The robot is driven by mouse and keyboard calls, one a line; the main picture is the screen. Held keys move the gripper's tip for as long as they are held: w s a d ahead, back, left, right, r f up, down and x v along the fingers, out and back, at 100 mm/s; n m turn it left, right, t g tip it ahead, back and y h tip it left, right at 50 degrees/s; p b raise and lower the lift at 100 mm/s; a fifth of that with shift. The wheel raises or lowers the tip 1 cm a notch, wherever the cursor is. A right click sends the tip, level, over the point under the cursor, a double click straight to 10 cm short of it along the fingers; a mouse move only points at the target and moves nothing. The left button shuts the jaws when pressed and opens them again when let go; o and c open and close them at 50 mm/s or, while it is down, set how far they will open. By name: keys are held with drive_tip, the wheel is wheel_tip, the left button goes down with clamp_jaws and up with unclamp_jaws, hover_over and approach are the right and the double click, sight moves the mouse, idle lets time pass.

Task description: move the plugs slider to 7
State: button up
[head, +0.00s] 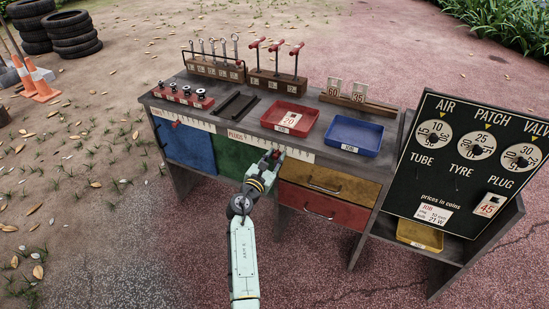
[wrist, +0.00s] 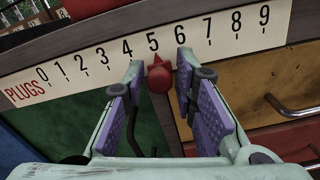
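The plugs scale (wrist: 112,58) is a cream strip along the bench's front edge, numbered 0 to 9. It also shows in the head view (head: 240,136). The red plugs slider knob (wrist: 160,80) has a pointer at about the 5 mark. My gripper (wrist: 161,65) is open, with one purple-padded finger on each side of the knob. A gap shows between the knob and each finger. The 7 lies to the right of the right finger. In the head view my gripper (head: 272,157) is at the bench front and largely hides the knob.
A second scale with a red slider (head: 175,124) is farther left on the bench edge. Below are a green panel (head: 233,160) and a yellow drawer (head: 325,184) with a handle. A red tray (head: 290,118) and blue tray (head: 352,135) sit on top. A price board (head: 465,160) stands right.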

sight(292, 156)
clamp_jaws()
idle(0.5)
drive_tip(key=d+p, duration=0.1)
drive_tip(key=s+d, duration=0.1)
drive_tip(key=d, duration=0.1)
drive_tip(key=s+d+p, duration=0.1)
drive_tip(key=shift+s+d+p, duration=0.2)
drive_tip(key=shift+d+p, duration=0.15)
drive_tip(key=shift+d, duration=0.05)
drive_tip(key=shift+o, duration=2)
unclamp_jaws()
drive_tip(key=shift+a, duration=0.1)
